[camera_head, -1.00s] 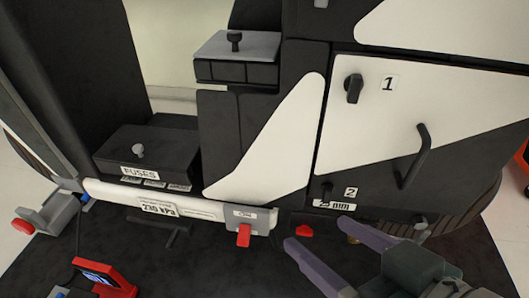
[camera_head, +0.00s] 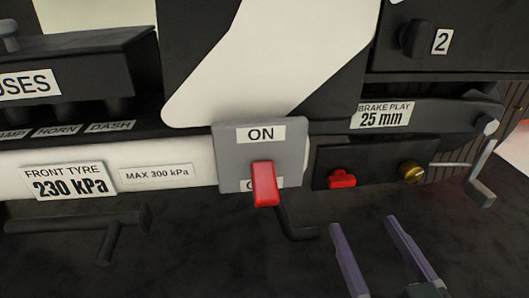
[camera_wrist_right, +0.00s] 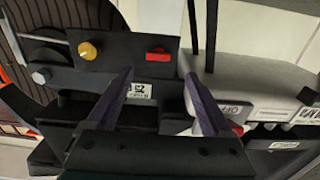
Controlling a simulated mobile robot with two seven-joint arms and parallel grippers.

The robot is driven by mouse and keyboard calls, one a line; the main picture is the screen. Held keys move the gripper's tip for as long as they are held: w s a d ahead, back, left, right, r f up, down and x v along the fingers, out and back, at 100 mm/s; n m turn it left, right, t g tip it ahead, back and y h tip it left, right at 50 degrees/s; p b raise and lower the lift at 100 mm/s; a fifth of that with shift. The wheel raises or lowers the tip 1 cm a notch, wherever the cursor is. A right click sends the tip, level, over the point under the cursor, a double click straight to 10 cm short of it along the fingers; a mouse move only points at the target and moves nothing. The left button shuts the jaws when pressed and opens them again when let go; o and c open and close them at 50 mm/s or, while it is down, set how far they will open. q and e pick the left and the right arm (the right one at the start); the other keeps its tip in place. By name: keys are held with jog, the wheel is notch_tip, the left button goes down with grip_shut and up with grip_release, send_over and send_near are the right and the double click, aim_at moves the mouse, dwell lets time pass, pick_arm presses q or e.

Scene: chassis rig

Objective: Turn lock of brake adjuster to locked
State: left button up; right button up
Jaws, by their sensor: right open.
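The brake adjuster is a black block (camera_head: 380,183) below the label reading BRAKE PLAY 25 mm (camera_head: 382,115). It carries a red lock tab (camera_head: 341,179) on its left and a brass knob (camera_head: 412,172) on its right. The red tab (camera_wrist_right: 158,55) and brass knob (camera_wrist_right: 88,50) also show in the right wrist view. My right gripper (camera_head: 364,224) is open and empty, its purple fingers pointing up toward the block from below, apart from the tab in the head view. In the right wrist view the tab appears between and just beyond the fingertips (camera_wrist_right: 158,74). My left gripper is out of view.
A grey switch plate (camera_head: 236,165) marked ON, with a red lever (camera_head: 264,183) pointing down, is left of the adjuster. A pedal (camera_head: 480,185) sticks out at right. A white bar with a FRONT TYRE 230 kPa label (camera_head: 68,182) runs left. Dark floor lies below.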

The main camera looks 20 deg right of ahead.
aim_at(343, 185)
jog(key=b+x, duration=0.3)
jog(key=x, duration=0.5)
jog(key=shift+w+d+b, duration=0.15)
jog(key=shift+w+b, duration=0.1)
jog(key=shift+b, duration=0.05)
jog(key=shift+w+d+r, duration=0.1)
jog(key=shift+w, duration=0.25)
jog(key=shift+c, duration=0.2)
grip_shut()
